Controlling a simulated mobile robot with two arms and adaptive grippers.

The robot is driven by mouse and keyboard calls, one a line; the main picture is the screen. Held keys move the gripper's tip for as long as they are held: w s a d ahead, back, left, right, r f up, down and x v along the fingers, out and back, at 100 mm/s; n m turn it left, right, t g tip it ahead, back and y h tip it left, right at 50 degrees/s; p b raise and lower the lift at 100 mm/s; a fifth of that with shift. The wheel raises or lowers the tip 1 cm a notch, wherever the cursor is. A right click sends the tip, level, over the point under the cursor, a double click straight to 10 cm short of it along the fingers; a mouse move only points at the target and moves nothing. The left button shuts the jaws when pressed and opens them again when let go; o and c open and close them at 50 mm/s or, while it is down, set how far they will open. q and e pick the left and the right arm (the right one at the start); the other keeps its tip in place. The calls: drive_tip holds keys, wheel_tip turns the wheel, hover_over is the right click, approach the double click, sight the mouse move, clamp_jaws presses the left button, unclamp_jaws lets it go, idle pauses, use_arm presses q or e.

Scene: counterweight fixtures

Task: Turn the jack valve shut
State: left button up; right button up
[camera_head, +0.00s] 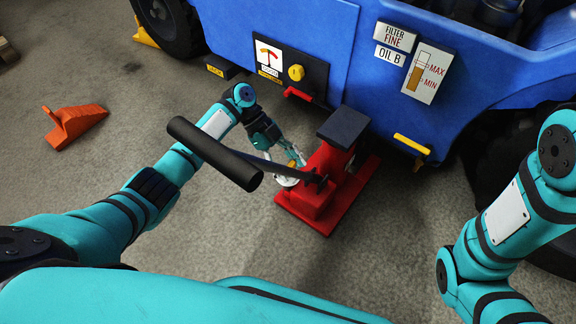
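A red jack (323,188) with a dark top pad stands on the floor beside the blue vehicle. Its long black handle (213,151) sticks out toward the left and ends in a thick grip. A small yellow-orange part (292,163) shows at the jack's left side; it may be the valve, but I cannot tell. My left gripper (288,156) reaches down to this side of the jack, right at that part. The handle partly hides it, so I cannot tell whether it touches or grips anything. My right arm is at the right edge; its gripper is out of view.
The blue vehicle (300,30) fills the back, with a gauge panel (283,66), a red lever (304,96) and a yellow handle (411,144) low on its side. An orange wedge (74,122) lies on the floor at left. The floor in front of the jack is clear.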

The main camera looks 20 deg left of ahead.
use_arm(q)
drive_tip(key=o, duration=1.2)
drive_tip(key=v, duration=1.2)
